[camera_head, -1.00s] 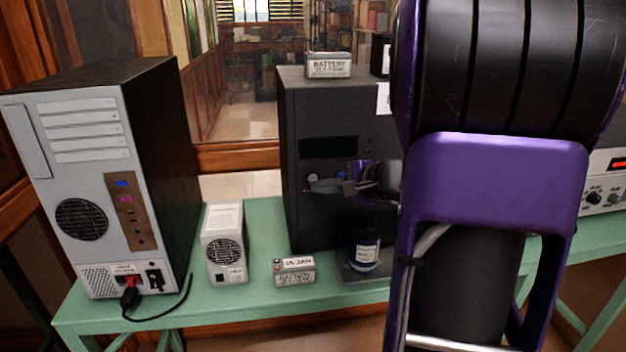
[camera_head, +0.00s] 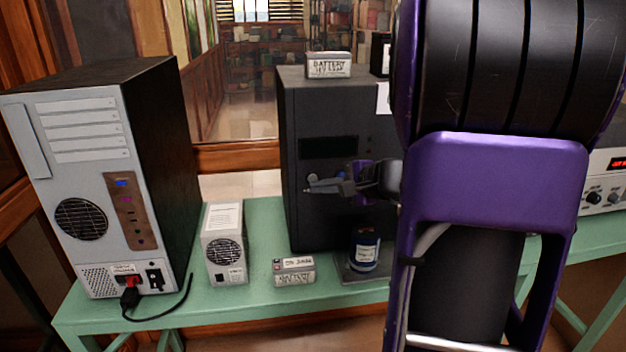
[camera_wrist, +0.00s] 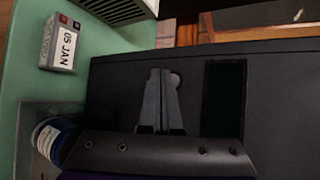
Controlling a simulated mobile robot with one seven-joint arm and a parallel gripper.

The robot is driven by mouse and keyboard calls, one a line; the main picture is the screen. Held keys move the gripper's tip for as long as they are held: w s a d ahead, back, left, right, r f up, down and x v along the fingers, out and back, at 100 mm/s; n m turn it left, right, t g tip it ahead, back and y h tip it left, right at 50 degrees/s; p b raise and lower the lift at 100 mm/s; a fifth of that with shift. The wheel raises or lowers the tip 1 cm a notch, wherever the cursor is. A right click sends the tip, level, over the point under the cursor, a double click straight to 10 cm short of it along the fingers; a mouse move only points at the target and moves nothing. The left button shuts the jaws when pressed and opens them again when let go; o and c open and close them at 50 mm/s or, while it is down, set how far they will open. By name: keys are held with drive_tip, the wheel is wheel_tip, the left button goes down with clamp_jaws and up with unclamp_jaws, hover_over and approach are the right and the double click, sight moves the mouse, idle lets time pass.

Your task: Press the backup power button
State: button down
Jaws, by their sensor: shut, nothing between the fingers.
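The black backup unit (camera_head: 297,225) stands on the green table, with a dark display panel (camera_head: 328,147) on its front; the panel also shows in the wrist view (camera_wrist: 224,98). A small round grey button (camera_wrist: 175,79) is beside my fingertips in the wrist view, partly covered by them. In the head view, a bluish spot (camera_head: 341,175) shows behind my gripper on the unit's front. My gripper (camera_head: 308,189) is shut and empty, its fingertips (camera_wrist: 160,71) in front of the unit's face. I cannot tell whether they touch it. No readable label identifies the button.
A grey computer tower (camera_head: 80,165) stands left, with a small white power unit (camera_head: 226,240) beside it. Another battery (camera_head: 328,65) sits on top. My arm blocks the right side.

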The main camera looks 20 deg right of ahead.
drive_tip(key=shift+w, duration=0.1)
idle(0.5)
drive_tip(key=shift+w+d, duration=0.15)
drive_tip(key=shift+w, duration=0.2)
drive_tip(key=shift+w+d, duration=0.1)
drive_tip(key=shift+w, duration=0.25)
idle(0.6)
idle(0.4)
drive_tip(key=shift+s+a, duration=0.25)
drive_tip(key=shift+s, duration=0.55)
drive_tip(key=s, duration=0.2)
drive_tip(key=s+a, duration=0.1)
drive_tip(key=s, duration=0.1)
drive_tip(key=shift+s+a, duration=0.15)
drive_tip(key=shift+s, duration=0.25)
